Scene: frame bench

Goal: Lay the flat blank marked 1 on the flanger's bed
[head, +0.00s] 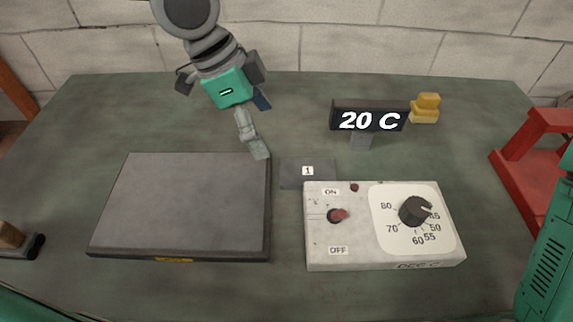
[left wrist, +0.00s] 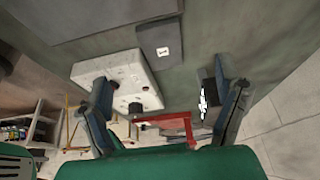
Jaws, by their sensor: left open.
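The flat blank marked 1 (head: 291,179) is a thin dark grey sheet lying on the bench behind the white control box, which hides part of its near edge. It also shows in the left wrist view (left wrist: 178,40). A large flat grey slab (head: 185,205) lies left of it and looks like the flanger's bed; no label confirms this. My left gripper (head: 257,130) is above the bench, behind and left of the blank, apart from it. Its two fingers are spread and empty in the left wrist view (left wrist: 167,105). My right gripper is not visible.
The control box (head: 350,255) has a red-tipped switch and a dial. A 20 C display (head: 368,117) and yellow blocks (head: 425,107) stand behind it. A red frame (head: 525,165) stands at the right. A dark tool (head: 20,248) is at the left edge. The back left bench is clear.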

